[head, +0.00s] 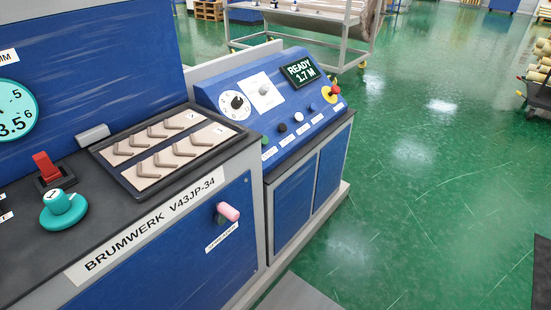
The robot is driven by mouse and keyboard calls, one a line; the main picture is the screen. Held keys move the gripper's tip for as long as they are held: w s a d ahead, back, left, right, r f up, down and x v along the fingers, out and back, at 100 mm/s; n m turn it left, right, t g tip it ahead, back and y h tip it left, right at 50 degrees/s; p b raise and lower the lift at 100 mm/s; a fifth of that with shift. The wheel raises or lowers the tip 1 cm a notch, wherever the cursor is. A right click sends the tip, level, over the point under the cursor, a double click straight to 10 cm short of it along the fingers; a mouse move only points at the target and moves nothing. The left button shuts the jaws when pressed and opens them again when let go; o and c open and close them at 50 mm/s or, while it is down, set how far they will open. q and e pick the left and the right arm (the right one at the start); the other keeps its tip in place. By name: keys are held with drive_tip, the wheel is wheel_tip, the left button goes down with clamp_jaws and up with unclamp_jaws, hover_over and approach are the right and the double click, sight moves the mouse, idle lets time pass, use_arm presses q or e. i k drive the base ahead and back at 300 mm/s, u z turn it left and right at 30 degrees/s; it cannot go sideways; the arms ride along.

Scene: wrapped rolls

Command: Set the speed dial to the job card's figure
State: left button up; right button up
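A round white dial with a black knob (237,102) sits on the sloped face of the blue control console; its markings are too small to read. I take it to be the speed dial. Neither of my grippers is in this view.
The console has several buttons, including a red one on yellow (334,91). Nearer are a teal knob (63,210), a red switch (46,168) and a tray (118,190) of angled bars. A pink-tipped handle (229,211) juts from the front. Green floor at right is mostly clear.

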sight(238, 102)
drive_tip(key=z, duration=1.35)
drive_tip(key=i, duration=1.85)
drive_tip(key=u, duration=2.45)
